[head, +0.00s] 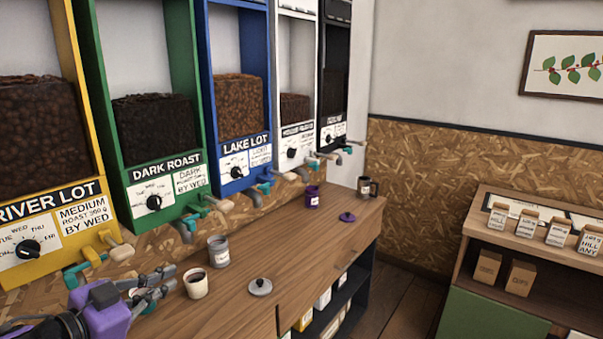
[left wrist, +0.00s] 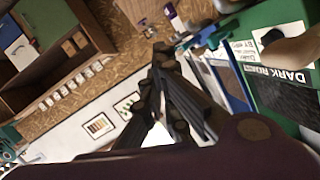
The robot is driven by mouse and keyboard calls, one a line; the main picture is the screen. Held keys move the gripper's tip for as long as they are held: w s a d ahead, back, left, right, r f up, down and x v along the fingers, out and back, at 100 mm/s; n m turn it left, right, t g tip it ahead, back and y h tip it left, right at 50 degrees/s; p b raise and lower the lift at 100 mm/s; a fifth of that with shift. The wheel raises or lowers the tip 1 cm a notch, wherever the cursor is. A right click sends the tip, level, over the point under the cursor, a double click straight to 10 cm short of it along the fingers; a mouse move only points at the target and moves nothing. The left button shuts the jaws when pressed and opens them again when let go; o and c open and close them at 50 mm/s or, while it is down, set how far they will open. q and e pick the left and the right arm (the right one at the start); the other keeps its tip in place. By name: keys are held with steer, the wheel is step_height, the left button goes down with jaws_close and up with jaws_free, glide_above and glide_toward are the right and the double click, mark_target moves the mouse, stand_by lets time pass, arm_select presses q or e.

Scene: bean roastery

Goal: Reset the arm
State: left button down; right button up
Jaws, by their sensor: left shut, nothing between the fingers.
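My left gripper (head: 168,281) is low at the left in the head view, on a purple wrist, above the wooden counter (head: 225,305) and in front of the bean dispensers. Its fingers are shut and hold nothing. A cream cup (head: 196,285) stands just to the right of the fingertips, apart from them as far as I can tell. In the left wrist view the dark fingers (left wrist: 160,65) point up the picture, with their tips together. My right gripper is in neither view.
A grey cup (head: 218,252), grey lid (head: 260,287), purple cup (head: 312,196), purple lid (head: 347,217) and dark mug (head: 367,188) stand along the counter. Dispenser taps and wooden handles (head: 122,253) jut out above it. A shelf unit (head: 463,237) is at the right.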

arm_select(q)
steer(key=s+f+n+y, duration=0.15)
steer(key=s+f, duration=0.25)
steer(key=f, duration=0.4)
steer(key=s+f+n+g+y, duration=0.1)
steer(key=s+f+n, duration=0.15)
steer(key=f, duration=0.55)
steer(key=s+f+n+y, duration=0.15)
steer(key=s+f, duration=0.25)
steer(key=f, duration=0.4)
steer(key=s+d+f+n+g+y, duration=0.1)
steer(key=s+d+f, duration=0.3)
steer(key=s+f, duration=0.4)
steer(key=s+d+f+n+g+y, duration=0.1)
steer(key=s+d+f, duration=0.3)
steer(key=s+f, duration=0.4)
steer(key=shift+s+f+n+g, duration=0.4)
steer(key=shift+s+n+g, duration=0.35)
steer(key=shift+g, duration=0.15)
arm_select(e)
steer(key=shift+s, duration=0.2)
